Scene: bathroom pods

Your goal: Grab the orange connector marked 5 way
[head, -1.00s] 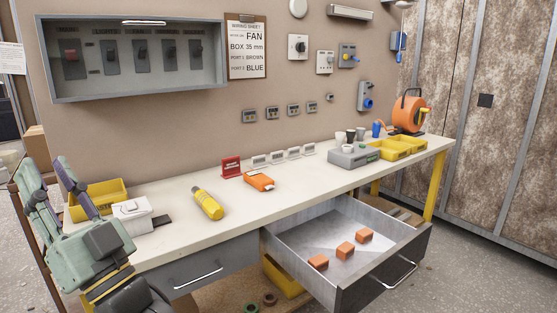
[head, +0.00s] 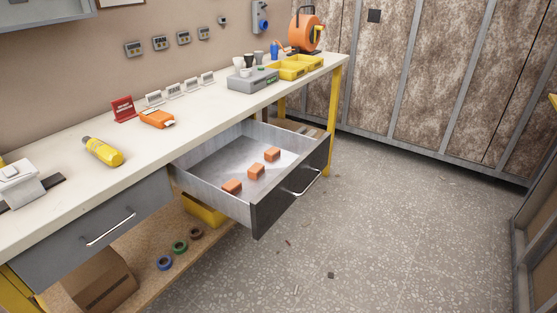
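Three small orange blocks lie in the open drawer (head: 290,213) under the workbench: a near one (head: 232,187), a middle one (head: 256,171) and a far one (head: 272,154). They may be connectors, but I can read no "5 way" marking on any of them. A larger orange device (head: 157,118) lies on the bench top beside a red sign (head: 123,109). My gripper is not in view.
A closed drawer (head: 95,231) is left of the open one.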

